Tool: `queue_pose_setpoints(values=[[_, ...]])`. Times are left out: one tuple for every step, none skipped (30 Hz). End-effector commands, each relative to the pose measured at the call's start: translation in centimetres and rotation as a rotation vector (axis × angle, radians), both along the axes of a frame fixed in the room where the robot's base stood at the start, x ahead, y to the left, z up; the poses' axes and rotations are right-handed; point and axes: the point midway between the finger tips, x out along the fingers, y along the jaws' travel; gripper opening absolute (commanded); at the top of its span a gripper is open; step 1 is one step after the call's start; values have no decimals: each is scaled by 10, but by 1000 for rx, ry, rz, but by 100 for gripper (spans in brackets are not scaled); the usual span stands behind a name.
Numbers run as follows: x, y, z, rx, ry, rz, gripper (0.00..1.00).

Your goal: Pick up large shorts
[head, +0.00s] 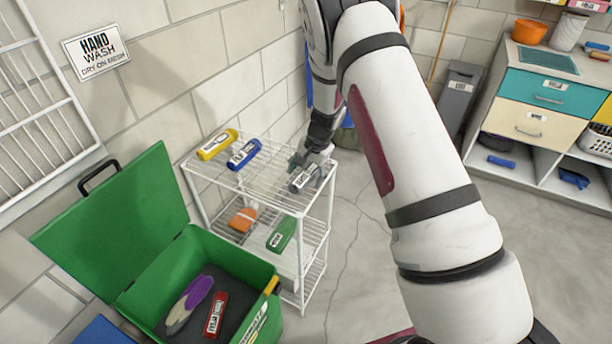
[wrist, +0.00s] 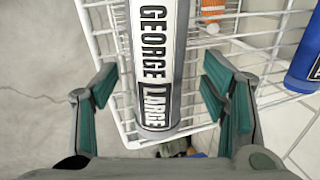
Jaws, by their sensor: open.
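The grey rolled shorts, with a white label reading "GEORGE LARGE" (wrist: 156,60), lie on the top shelf of the white wire rack. In the head view the grey roll (head: 303,178) is at the right end of that shelf, partly covered by my gripper (head: 312,165). In the wrist view my gripper (wrist: 158,100) is open, with one teal-padded finger on each side of the roll's near end. Gaps show between the roll and both fingers.
The white wire rack (head: 325,205) also holds a yellow roll (head: 217,144) and a blue roll (head: 244,154) on top, with orange (head: 243,220) and green (head: 281,234) items lower down. An open green bin (head: 255,318) stands in front. Bare floor lies right of the rack.

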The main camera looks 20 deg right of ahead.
Motion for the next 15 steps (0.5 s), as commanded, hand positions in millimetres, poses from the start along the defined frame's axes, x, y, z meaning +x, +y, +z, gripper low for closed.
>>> queue_pose_setpoints(values=[[0,0,0,0,0,0,67],[0,0,0,0,0,0,67],[0,0,0,0,0,0,67],[0,0,0,0,0,0,67],[0,0,0,0,0,0,65],[0,0,0,0,0,0,56],[0,0,0,0,0,0,49],[0,0,0,0,0,0,42],[0,0,0,0,0,0,33],[0,0,0,0,0,0,26],[0,0,0,0,0,0,19],[0,0,0,0,0,0,11],[0,0,0,0,0,0,11],[0,0,1,0,0,0,11],[0,0,1,0,0,0,11]])
